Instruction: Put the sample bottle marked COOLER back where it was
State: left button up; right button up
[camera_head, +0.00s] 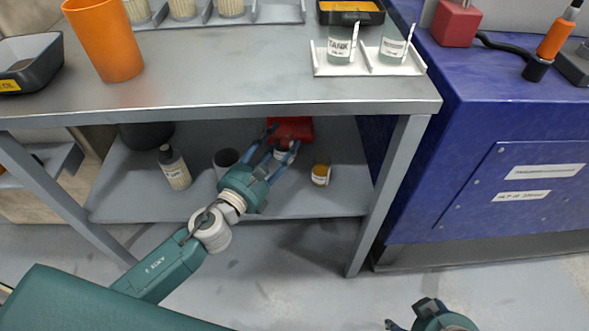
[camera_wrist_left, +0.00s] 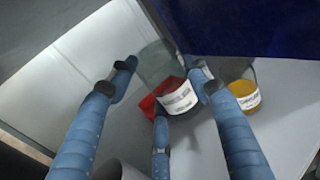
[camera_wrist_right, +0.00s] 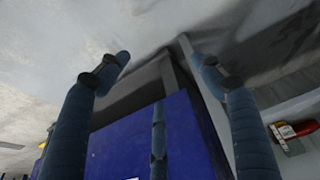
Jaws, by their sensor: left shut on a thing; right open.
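On the lower shelf (camera_head: 205,200) of the steel table, my left gripper (camera_head: 283,142) is shut on a small clear sample bottle (camera_head: 283,155) with a white label. In the left wrist view the bottle (camera_wrist_left: 178,97) sits between the fingers, its label too blurred to read. I cannot tell whether it touches the shelf. My right gripper (camera_wrist_right: 158,75) is open and empty, away from the table. On the tabletop, a white two-place rack (camera_head: 368,71) holds a bottle marked TANK (camera_head: 341,46) and another labelled bottle (camera_head: 393,47).
The tabletop edge overhangs the arm. An orange cup (camera_head: 104,40) stands above. A blue machine (camera_head: 480,150) stands to the right.

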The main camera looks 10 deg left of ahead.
aim_at(279, 162)
pick_arm(q)
notch_tip(279, 162, down, 3)
jog(key=shift+f+b, duration=0.1)
jog(key=shift+b, duration=1.1)
jog(key=shift+f+b, duration=0.6)
jog(key=shift+f, duration=0.2)
pick_arm(e)
jog(key=w+a+r+t+y, duration=0.1)
jog(key=w+a+r+t, duration=0.2)
jog(key=w+r+t, duration=0.4)
jog(key=w+a+r+t+y, duration=0.1)
jog(key=w+a+r+t, duration=0.2)
jog(key=w, duration=0.6)
pick_arm(q)
jog(key=shift+f+b, duration=0.5)
jog(key=shift+f, duration=0.3)
notch_tip(279, 162, down, 2)
jog(key=shift+f+b, duration=0.1)
jog(key=shift+b, duration=0.8)
jog(key=shift+f+b, duration=0.5)
jog(key=shift+f, duration=0.1)
pick_arm(e)
notch_tip(279, 162, up, 23)
jog(key=s+a+n+t+y, duration=0.1)
jog(key=t+y, duration=0.3)
jog(key=t, duration=0.5)
jog(key=shift+a+f+t, duration=0.2)
jog(key=shift+a+t, duration=0.1)
jog(key=shift+a, duration=0.2)
